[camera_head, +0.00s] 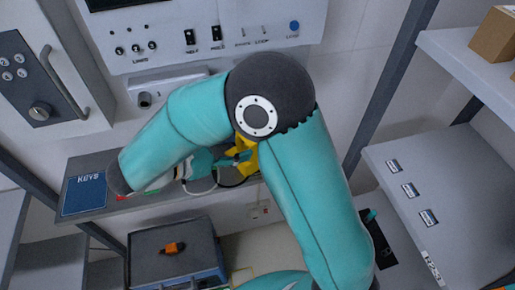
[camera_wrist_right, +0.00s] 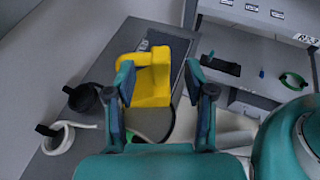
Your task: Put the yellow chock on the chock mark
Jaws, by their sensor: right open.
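The yellow chock (camera_wrist_right: 152,84) is on the grey shelf in the right wrist view. In the head view the chock (camera_head: 247,160) shows only in part, behind my right arm. My right gripper (camera_wrist_right: 160,70) is open, with one finger on each side of the chock in the wrist picture; I cannot tell whether either finger touches it. In the head view the right gripper (camera_head: 232,160) is beside the chock, just below my forearm. My left gripper is not in view.
The narrow grey shelf (camera_head: 150,206) also carries a blue KEYS panel (camera_head: 84,194). Black and white cable loops (camera_wrist_right: 62,137) lie near the chock. A grey-blue case (camera_head: 200,250) with an orange object (camera_head: 174,248) stands below. Shelving (camera_head: 440,185) stands at right.

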